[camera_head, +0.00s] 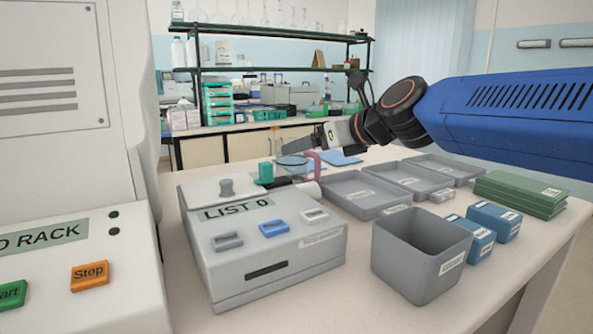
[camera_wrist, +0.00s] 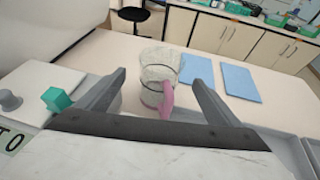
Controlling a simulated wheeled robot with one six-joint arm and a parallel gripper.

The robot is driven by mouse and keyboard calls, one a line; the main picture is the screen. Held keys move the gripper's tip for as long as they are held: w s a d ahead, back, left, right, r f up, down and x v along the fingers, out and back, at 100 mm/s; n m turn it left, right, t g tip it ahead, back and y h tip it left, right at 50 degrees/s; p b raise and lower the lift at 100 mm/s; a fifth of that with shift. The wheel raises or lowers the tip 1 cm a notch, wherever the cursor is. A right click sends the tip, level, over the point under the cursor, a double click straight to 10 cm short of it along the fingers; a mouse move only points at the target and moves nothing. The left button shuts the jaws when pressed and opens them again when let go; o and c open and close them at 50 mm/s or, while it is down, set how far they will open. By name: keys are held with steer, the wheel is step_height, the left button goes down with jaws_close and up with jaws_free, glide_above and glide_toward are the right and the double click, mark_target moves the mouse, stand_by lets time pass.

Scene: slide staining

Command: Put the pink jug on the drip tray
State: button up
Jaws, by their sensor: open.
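The pink jug (camera_wrist: 158,72) is a clear glass vessel with a pink handle, upright on the pale bench. It shows in the wrist view between and just beyond the fingers of my gripper (camera_wrist: 158,80), with its handle towards me. In the head view my gripper (camera_head: 290,147) is over the jug, whose pink handle (camera_head: 314,166) shows beside it; the jug is partly hidden there by the machine. My gripper is open and holds nothing. Three shallow grey trays (camera_head: 352,205) lie to the right; their labels are too small to tell which is the drip tray.
A grey-white machine (camera_head: 290,268) marked LIST 0 stands in front of the jug, with a green block (camera_head: 265,173) behind it. A deep grey bin (camera_head: 405,275), blue boxes (camera_head: 493,222) and green boxes (camera_head: 520,195) are at right. Blue sheets (camera_wrist: 240,82) lie beyond the jug.

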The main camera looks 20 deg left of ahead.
steer(key=shift+x, duration=4.15)
steer(key=shift+d, duration=0.15)
steer(key=shift+c, duration=0.3)
steer(key=c, duration=1.2)
steer(key=shift+r, duration=0.1)
step_height(320, 180, up, 10)
steer(key=shift+f, duration=0.15)
